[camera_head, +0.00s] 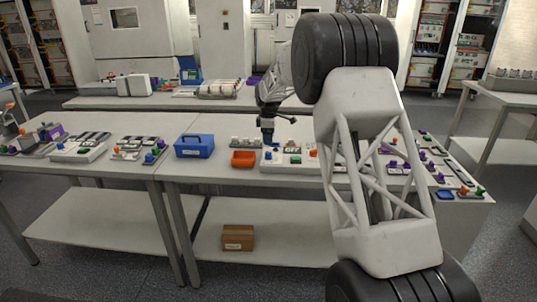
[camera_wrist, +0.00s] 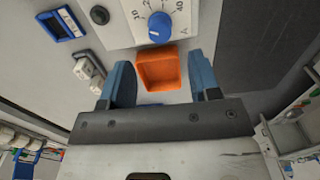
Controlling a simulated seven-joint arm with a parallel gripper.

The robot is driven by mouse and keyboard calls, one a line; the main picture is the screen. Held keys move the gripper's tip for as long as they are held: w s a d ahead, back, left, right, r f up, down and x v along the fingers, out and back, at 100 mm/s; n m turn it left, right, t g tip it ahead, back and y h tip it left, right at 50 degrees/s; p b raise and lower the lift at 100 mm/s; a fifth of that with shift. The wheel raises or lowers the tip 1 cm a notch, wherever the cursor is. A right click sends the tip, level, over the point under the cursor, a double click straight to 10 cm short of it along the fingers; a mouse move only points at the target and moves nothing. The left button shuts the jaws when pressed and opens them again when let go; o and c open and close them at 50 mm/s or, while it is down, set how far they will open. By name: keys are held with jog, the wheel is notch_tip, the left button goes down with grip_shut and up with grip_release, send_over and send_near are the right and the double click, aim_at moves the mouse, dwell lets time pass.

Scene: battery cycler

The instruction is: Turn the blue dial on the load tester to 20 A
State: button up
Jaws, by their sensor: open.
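The load tester (camera_wrist: 115,25) is a pale panel at the top of the wrist view, partly cut off. Its blue dial (camera_wrist: 158,24) is ringed by a printed scale with 10 and 40 readable and an A beside it. Which mark the dial points at is too small to tell. In the head view the tester (camera_head: 290,160) stands on the middle table, with the blue dial (camera_head: 268,155) at its left end. My gripper (camera_wrist: 162,85) is open and empty, its blue fingers apart and short of the dial. In the head view my gripper (camera_head: 267,137) is above the dial's end.
An orange bin (camera_wrist: 158,68) lies just beside the tester, between my fingers in the wrist view. A blue toolbox (camera_head: 194,147) stands to the left. Other dial and switch panels (camera_head: 77,150) fill the left table. A cardboard box (camera_head: 237,237) sits on the lower shelf.

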aim_at(268, 152)
jog(key=shift+f, duration=0.1)
dwell(0.3)
jog(key=shift+f, duration=3.8)
jog(key=c, duration=0.9)
